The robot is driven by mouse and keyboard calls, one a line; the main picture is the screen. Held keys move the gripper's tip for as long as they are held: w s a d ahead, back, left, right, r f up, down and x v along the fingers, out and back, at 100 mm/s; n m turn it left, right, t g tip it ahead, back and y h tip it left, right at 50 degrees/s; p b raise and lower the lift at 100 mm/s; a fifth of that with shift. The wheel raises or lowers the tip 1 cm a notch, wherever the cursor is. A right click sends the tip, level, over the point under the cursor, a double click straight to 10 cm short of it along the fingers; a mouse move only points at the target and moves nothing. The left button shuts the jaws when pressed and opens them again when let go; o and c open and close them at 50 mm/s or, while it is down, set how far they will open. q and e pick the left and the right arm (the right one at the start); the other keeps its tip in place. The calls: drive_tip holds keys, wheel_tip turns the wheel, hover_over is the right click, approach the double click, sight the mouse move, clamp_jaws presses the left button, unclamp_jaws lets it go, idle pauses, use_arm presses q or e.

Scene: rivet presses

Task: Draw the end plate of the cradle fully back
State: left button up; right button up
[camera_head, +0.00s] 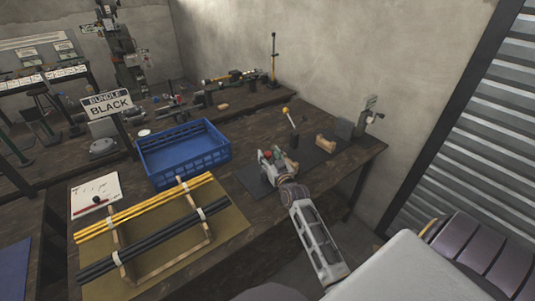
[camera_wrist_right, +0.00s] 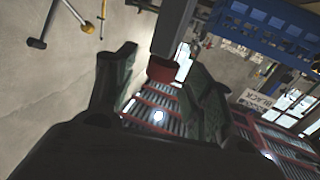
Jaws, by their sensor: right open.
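My right gripper (camera_head: 270,160) is low over the dark mat on the bench. It is open in the wrist view (camera_wrist_right: 158,92), its two fingers spread apart. A grey bar with a dull red end (camera_wrist_right: 162,68) shows between the fingers; I cannot tell whether they touch it. A small red part shows at the gripper in the head view, partly hidden by it. A wooden cradle-like frame (camera_head: 164,268) on the olive mat bears yellow rods (camera_head: 150,208) and black rods (camera_head: 150,248), tied with white bands. I cannot make out which part is the end plate. My left gripper is out of view.
A blue crate (camera_head: 183,168) stands behind the rods, near a "BUNDLE BLACK" sign (camera_head: 108,103). A white board (camera_head: 95,194) lies left.

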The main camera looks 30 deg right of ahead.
drive_tip(key=shift+w+d, duration=0.15)
drive_tip(key=shift+w, duration=0.85)
clamp_jaws()
